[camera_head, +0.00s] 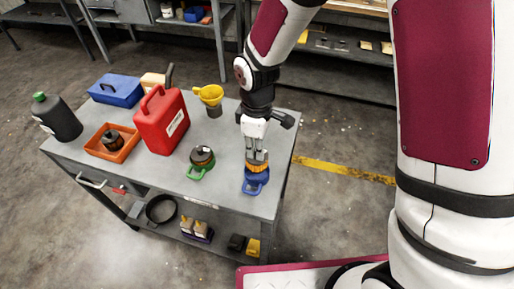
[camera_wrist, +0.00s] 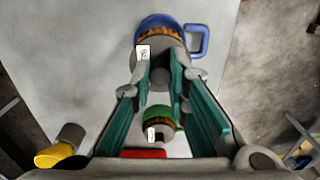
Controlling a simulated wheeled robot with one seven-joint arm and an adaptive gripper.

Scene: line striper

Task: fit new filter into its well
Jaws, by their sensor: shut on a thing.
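The filter (camera_head: 257,167), with an orange pleated band, is held upright by my gripper (camera_head: 257,156). In the wrist view the filter (camera_wrist: 160,37) shows a grey top and a white tag, with my gripper's teal fingers (camera_wrist: 160,75) closed on it. The blue handled cup (camera_head: 256,184) is directly beneath and around its lower part; its rim (camera_wrist: 150,22) circles the orange band in the wrist view. How deep the filter sits is hidden. A green handled cup (camera_head: 196,174) to the left holds a dark filter (camera_head: 202,155).
On the grey cart (camera_head: 222,196) stand a red jug (camera_head: 160,125), yellow funnel (camera_head: 209,94), blue box (camera_head: 116,90), dark bottle (camera_head: 59,122) and an orange tray (camera_head: 102,155) holding another dark filter (camera_head: 112,138). The cart's right edge is close to the blue cup.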

